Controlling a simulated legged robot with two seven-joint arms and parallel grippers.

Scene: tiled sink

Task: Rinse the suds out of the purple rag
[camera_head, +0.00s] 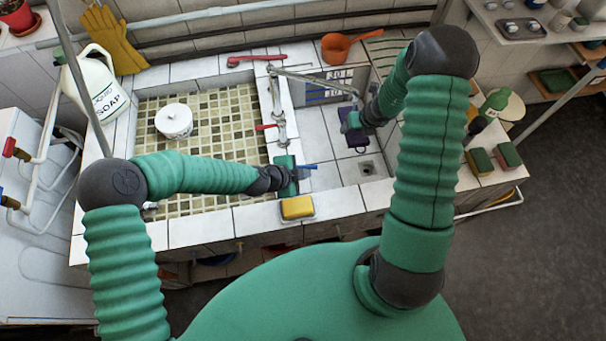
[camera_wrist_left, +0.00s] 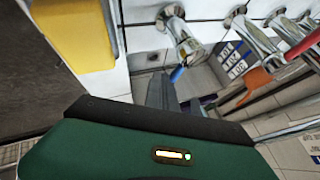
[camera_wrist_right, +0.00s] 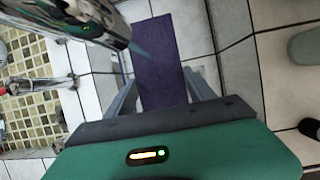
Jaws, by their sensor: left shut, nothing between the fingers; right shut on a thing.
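The purple rag (camera_wrist_right: 160,50) hangs flat from my right gripper (camera_wrist_right: 162,92), which is shut on it. In the head view the rag (camera_head: 358,138) is over the right basin, below the faucet spout (camera_head: 335,87). A thin bluish streak at the spout's end, beside the rag in the right wrist view, looks like water. No suds show on the visible side of the rag. My left gripper (camera_head: 300,178) is shut and empty beside the blue tap handle (camera_head: 309,167). That handle (camera_wrist_left: 177,74) is close to its fingertips in the left wrist view; contact is unclear.
A red tap handle (camera_head: 266,127) is left of the faucet column. A yellow sponge (camera_head: 297,207) sits on the front ledge near my left gripper. The left basin (camera_head: 220,112) holds a white container (camera_head: 173,121). An orange pot (camera_head: 337,47) is at the back.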

